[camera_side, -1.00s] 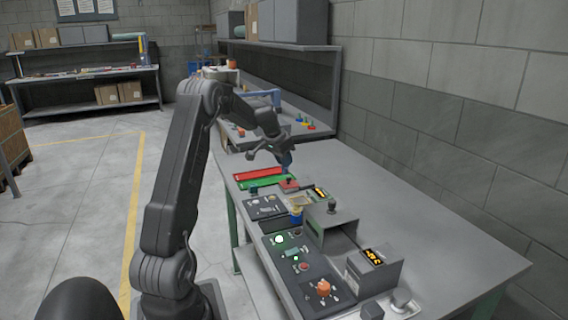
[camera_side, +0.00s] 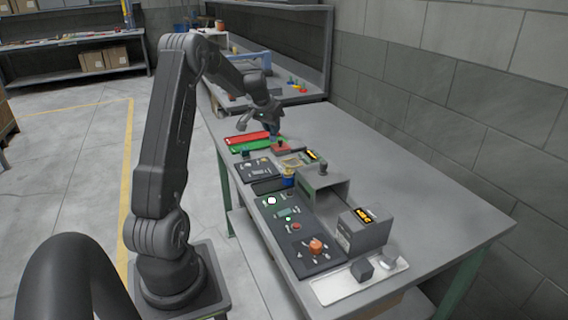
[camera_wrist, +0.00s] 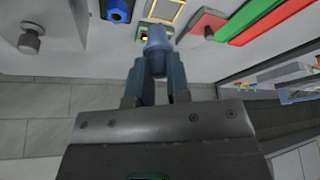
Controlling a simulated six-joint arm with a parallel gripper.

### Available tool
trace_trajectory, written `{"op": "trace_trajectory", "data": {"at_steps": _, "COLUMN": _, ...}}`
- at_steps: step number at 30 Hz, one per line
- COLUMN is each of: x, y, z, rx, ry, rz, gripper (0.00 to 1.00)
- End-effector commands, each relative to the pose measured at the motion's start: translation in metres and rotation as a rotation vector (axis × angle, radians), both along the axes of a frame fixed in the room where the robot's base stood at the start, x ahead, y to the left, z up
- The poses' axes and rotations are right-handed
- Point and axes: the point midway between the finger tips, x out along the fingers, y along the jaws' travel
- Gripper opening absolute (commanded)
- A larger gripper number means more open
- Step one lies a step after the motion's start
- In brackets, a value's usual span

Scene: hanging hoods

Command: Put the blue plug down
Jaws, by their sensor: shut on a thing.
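My gripper (camera_side: 272,127) is near the far end of the bench, just above the red block (camera_side: 281,148). In the wrist view my gripper (camera_wrist: 157,70) is shut on the blue plug (camera_wrist: 158,42). The plug is a pale blue rounded piece between the fingertips and points away from the palm. In the side view it shows only as a small blue patch (camera_side: 275,134) below the jaws. The red block also shows in the wrist view (camera_wrist: 204,26), to the right of the plug. I cannot tell whether the plug touches anything below.
Red (camera_side: 246,137) and green (camera_side: 252,145) strips lie at the far bench end. A grey hood (camera_side: 325,180) with a knob, a black control panel (camera_side: 285,217) and a blue-yellow piece (camera_side: 288,181) stand nearer. The bench's right side (camera_side: 420,195) is clear.

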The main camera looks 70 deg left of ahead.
Motion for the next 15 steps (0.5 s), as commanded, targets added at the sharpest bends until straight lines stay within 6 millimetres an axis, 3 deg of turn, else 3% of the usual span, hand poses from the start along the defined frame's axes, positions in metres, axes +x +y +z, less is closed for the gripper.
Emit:
{"op": "trace_trajectory", "data": {"at_steps": 6, "x": -0.024, "y": -0.018, "z": -0.038, "rx": 0.006, "ry": -0.001, "rz": 0.296, "gripper": 0.0}}
{"op": "trace_trajectory", "data": {"at_steps": 15, "x": -0.042, "y": -0.037, "z": -0.065, "rx": 0.013, "ry": -0.003, "rz": 0.525, "gripper": 0.0}}
